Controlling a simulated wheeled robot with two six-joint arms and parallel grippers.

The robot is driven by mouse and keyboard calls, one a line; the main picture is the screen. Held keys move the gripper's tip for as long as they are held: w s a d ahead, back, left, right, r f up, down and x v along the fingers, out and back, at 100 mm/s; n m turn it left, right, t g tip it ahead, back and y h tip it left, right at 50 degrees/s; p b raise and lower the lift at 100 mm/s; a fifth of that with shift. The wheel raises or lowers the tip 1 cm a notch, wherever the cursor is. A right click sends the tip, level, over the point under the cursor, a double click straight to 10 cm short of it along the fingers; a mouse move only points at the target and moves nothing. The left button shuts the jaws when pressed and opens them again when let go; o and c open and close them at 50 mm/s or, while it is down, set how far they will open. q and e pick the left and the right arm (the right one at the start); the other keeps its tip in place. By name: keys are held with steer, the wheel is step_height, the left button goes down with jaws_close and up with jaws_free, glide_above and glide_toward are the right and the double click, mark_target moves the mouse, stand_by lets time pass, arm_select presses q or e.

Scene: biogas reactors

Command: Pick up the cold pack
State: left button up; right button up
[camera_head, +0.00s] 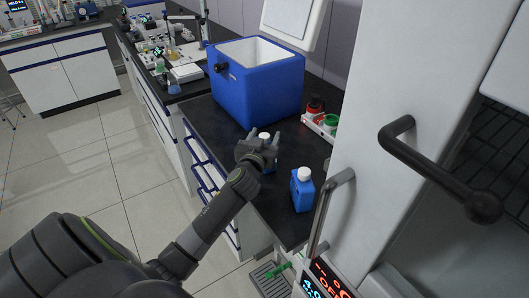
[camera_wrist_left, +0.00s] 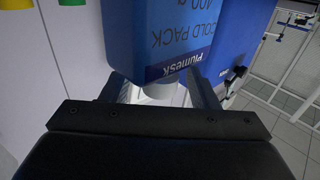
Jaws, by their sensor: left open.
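A cold pack, a blue bottle with a white cap and printed label, fills the top of the left wrist view (camera_wrist_left: 160,35), upside down in that picture. A second, similar blue bottle (camera_head: 302,190) with a white cap stands upright on the counter to the right. My right gripper is out of view.
An open blue cooler box (camera_head: 255,88) stands behind the gripper on the counter (camera_head: 213,122). A white rack (camera_head: 322,122) with red and green capped items is to its right. A white cabinet with a dark handle (camera_head: 400,150) closes off the right side.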

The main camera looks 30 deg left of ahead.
arm_select(q)
jaws_close()
stand_by(0.3)
steer(key=shift+r, duration=0.1)
